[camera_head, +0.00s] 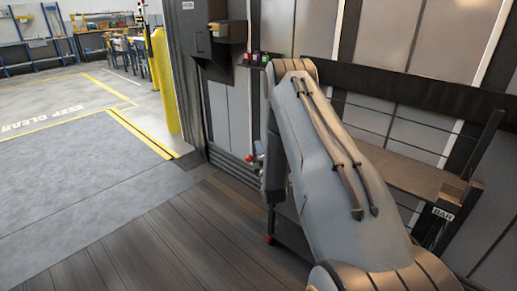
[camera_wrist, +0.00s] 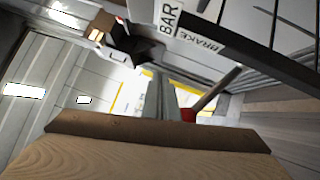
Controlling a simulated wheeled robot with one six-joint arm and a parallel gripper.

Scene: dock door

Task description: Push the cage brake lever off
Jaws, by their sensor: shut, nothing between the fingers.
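In the wrist view, a red part with a grey bar (camera_wrist: 206,98), which looks like the brake lever, shows right of centre. A dark rail with a BRAKE label (camera_wrist: 200,42) runs above it. My gripper (camera_wrist: 162,90) appears as a narrow grey shape at the centre, fingers together and empty, just left of the red part. I cannot tell whether they touch. The cage (camera_head: 405,165), with a brown shelf and dark wire sides, stands behind my arm.
A BAR label (camera_head: 442,213) is on the cage's right side and also shows in the wrist view (camera_wrist: 168,18). A yellow post (camera_head: 165,80) stands left of the dock door frame (camera_head: 190,40). The floor at left (camera_head: 70,190) is clear.

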